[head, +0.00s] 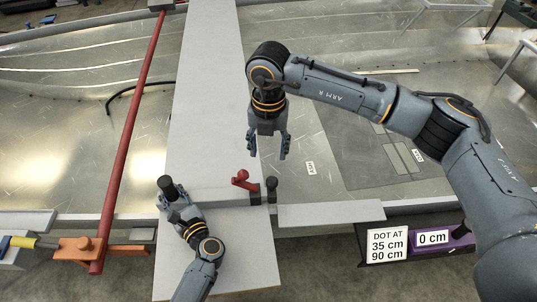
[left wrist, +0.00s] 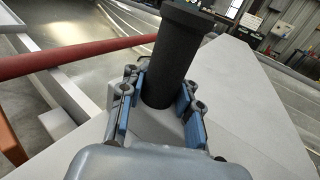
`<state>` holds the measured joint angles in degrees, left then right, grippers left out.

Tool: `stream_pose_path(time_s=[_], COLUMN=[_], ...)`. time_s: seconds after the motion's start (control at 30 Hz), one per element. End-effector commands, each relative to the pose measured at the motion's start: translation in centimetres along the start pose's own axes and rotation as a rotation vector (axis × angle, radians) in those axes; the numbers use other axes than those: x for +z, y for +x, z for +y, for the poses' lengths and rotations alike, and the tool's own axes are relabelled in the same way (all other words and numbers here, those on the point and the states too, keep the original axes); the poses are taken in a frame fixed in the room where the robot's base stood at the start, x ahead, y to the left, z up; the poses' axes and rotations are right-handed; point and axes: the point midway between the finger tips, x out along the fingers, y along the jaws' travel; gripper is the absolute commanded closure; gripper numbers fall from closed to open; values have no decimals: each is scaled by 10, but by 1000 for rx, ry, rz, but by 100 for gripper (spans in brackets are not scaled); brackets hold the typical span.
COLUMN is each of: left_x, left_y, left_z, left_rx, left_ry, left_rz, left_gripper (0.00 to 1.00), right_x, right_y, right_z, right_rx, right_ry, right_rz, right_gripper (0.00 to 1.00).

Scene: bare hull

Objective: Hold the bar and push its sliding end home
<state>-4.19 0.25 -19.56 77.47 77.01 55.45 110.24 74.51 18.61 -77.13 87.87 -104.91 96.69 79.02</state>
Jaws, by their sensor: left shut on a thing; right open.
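A light-grey bar (head: 222,197) lies across the front of the pale board, partly hidden by my left arm. A black upright grip stands at its left end (head: 165,184), and a shorter black post (head: 271,186) stands at its right. A red lever (head: 241,180) sits between them. My left gripper (head: 168,199) is shut around the black grip, which stands between its blue-lined fingers in the left wrist view (left wrist: 170,60). My right gripper (head: 269,156) is open and empty, pointing down above the right edge of the board, beyond the red lever and short post.
A long red clamp bar (head: 128,137) with an orange jaw (head: 83,247) runs along the left. The pale board (head: 205,90) spans a shiny metal hull (head: 60,125). A purple block (head: 440,248) with labels is at lower right. The board's middle is clear.

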Motion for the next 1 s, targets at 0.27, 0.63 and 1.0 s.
stream_pose_path(time_s=[0.27, 0.63, 1.0], left_x=[0, 0, -1], left_y=[1, 0, -18], left_z=[1, 1, 0], left_rx=[2, 1, 0], left_ry=[1, 1, 0], left_rz=[-1, -1, 2], left_gripper=[100, 41, 41], right_x=[0, 0, 0], right_y=[-1, -1, -1], right_z=[0, 0, 0], right_rx=[0, 0, 0], right_ry=[0, 0, 0], right_rz=[0, 0, 0], right_gripper=[46, 46, 46])
